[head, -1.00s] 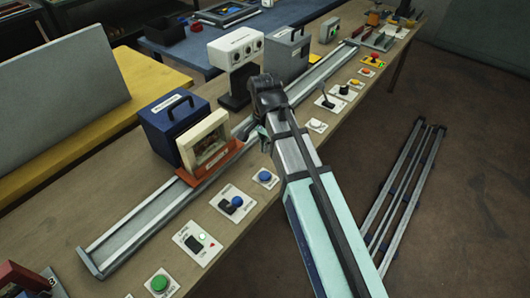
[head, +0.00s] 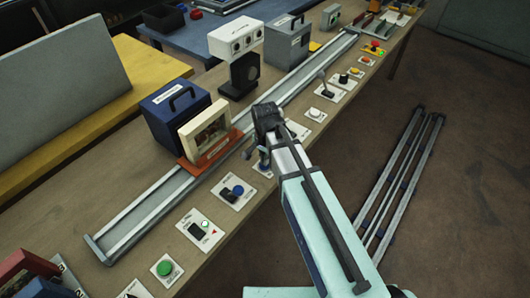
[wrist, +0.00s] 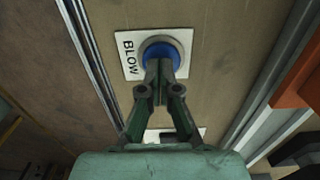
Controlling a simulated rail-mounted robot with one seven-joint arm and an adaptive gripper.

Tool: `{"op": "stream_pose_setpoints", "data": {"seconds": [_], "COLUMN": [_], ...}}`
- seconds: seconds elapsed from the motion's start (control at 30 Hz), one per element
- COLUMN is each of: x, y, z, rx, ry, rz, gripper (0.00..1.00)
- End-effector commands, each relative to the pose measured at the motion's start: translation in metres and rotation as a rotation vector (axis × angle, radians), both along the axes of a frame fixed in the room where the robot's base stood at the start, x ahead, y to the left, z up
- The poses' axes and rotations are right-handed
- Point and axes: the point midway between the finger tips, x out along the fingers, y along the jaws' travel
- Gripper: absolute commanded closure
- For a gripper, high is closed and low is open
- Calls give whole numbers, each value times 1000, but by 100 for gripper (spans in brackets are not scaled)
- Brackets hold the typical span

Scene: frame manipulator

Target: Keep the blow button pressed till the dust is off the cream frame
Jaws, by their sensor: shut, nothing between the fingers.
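The cream frame (head: 222,115) stands upright on an orange-red carriage (head: 222,149) on the long metal rail, with a brownish picture inside. I cannot make out dust on it at this size. The blue blow button (wrist: 166,48) sits on a white plate marked BLOW (wrist: 128,58) in the wrist view. My gripper (wrist: 160,68) is shut and empty, its fingertips over the near part of the button. Whether the button is pushed down cannot be told. In the head view my gripper (head: 264,158) largely hides the button and its plate.
A blue box with a handle (head: 172,107) stands behind the frame.

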Motion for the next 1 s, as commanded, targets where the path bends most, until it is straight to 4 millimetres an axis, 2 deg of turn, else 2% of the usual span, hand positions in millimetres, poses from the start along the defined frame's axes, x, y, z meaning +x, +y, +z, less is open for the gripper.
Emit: {"op": "stream_pose_setpoints", "data": {"seconds": [0.47,0.7,1.0], "x": [0,0,-2], "y": [0,0,0], "z": [-6,-26,-28], "rx": [0,0,-2], "ry": [0,1,7], "rz": [0,0,0], "gripper": [100,100,100]}}
